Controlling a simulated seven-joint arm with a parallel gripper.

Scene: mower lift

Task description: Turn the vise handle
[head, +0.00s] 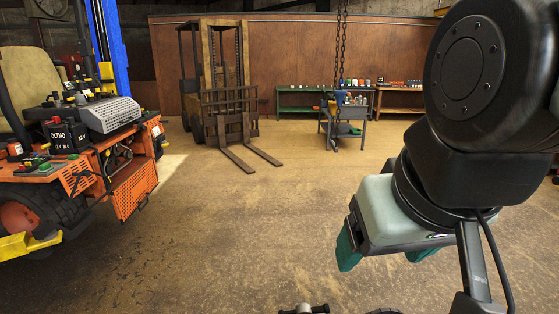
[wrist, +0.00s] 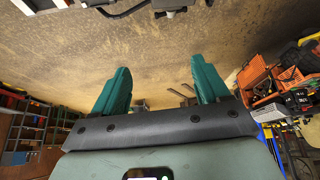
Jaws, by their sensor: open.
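A small blue object that looks like the vise (head: 341,97) sits on top of a grey workstand (head: 345,112) at the back of the room in the head view. It is far off, and its handle is too small to make out. My gripper (head: 385,254) is in the right foreground of the head view, pointing down, well apart from the stand. I cannot make out the vise in the wrist view.
An orange mower (head: 130,165) stands at the left beside a blue lift post (head: 107,45). A rusty forklift (head: 222,80) has its forks out on the floor. A chain (head: 342,40) hangs near the workstand. A green bench (head: 300,92) lines the back wall. The middle floor is clear.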

